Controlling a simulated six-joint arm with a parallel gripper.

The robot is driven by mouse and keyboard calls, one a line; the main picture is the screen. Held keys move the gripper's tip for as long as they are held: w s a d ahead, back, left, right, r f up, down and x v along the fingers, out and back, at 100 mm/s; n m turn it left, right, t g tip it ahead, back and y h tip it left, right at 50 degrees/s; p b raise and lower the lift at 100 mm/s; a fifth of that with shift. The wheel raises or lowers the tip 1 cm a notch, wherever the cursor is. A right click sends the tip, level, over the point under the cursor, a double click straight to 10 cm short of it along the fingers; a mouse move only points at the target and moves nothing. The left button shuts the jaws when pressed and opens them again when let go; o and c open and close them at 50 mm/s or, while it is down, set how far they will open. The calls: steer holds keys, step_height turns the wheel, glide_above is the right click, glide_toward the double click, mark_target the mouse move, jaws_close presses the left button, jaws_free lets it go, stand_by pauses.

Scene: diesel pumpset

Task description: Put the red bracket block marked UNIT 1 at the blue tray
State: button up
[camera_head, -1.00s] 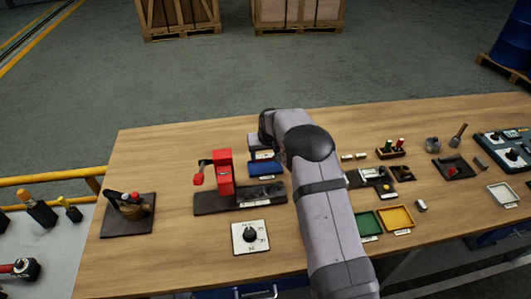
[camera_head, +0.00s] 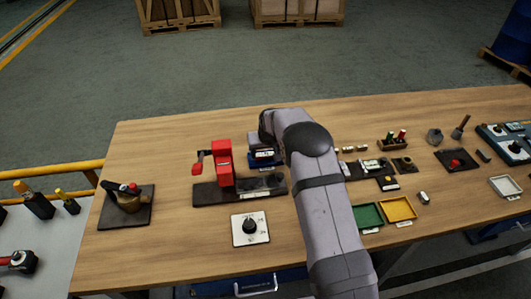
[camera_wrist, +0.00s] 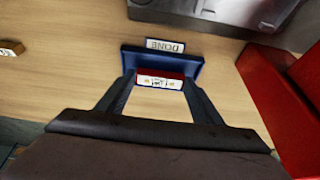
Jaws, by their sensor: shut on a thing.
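The red bracket block (camera_wrist: 159,74) shows in the wrist view as a red edge above a white label; the label's text is too small to read. My gripper (camera_wrist: 160,84) is shut on it, one finger at each side. The blue tray (camera_wrist: 190,68) is directly behind and around the block in that view, with a DONE plate (camera_wrist: 165,46) beside it. I cannot tell whether the block touches the tray floor. In the head view the blue tray (camera_head: 264,164) shows partly below my wrist, and the fingertips are hidden.
A red hand-cranked device (camera_head: 223,163) on a dark base (camera_head: 235,190) stands close left of the tray. A white dial plate (camera_head: 250,229) lies in front. Green (camera_head: 367,216) and yellow trays (camera_head: 398,209) are to the right of my arm. Bare wood lies behind the tray.

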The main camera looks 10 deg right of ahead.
steer(key=shift+f+b, duration=0.45)
steer(key=shift+f, duration=0.1)
steer(key=o, duration=1.3)
steer(key=shift+o, duration=0.2)
steer(key=shift+r, duration=0.1)
steer(key=shift+s+r+b, duration=0.15)
steer(key=shift+r+b, duration=0.2)
steer(key=shift+r, duration=0.2)
steer(key=b+v, duration=0.1)
steer(key=v, duration=0.4)
steer(key=shift+b, duration=0.4)
steer(key=shift+s+r, duration=0.25)
steer(key=shift+r, duration=0.2)
